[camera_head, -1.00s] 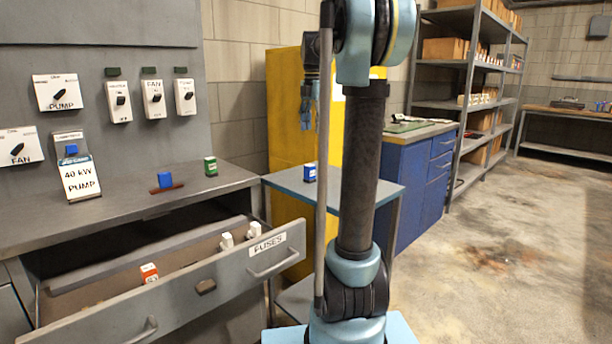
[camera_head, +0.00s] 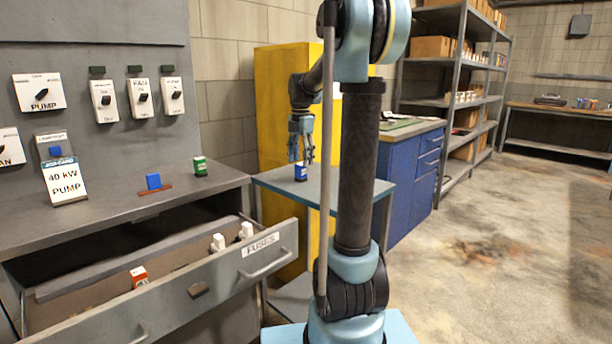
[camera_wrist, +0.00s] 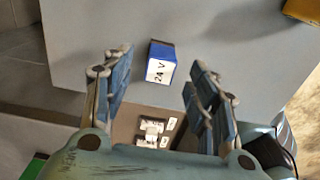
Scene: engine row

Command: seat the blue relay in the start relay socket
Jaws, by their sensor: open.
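A blue relay with a white "24 V" label (camera_wrist: 161,64) stands on the grey side table. It also shows in the head view (camera_head: 300,173), just below my gripper (camera_head: 301,158). My gripper is open and empty, and in the wrist view its fingers are either side of the relay's place in the picture, apart from it. Another blue block (camera_head: 153,181) sits at a red-brown strip on the bench. A third blue piece (camera_head: 55,151) shows on a white unit behind the "40 kW PUMP" card (camera_head: 64,180). I cannot tell which fitting is the start relay socket.
A green block (camera_head: 200,166) stands near the bench's right end. The open "FUSES" drawer (camera_head: 215,282) juts out below, holding white pieces and an orange-red block (camera_head: 139,276). A yellow cabinet (camera_head: 272,100) stands behind the side table (camera_head: 345,190). Floor at right is clear.

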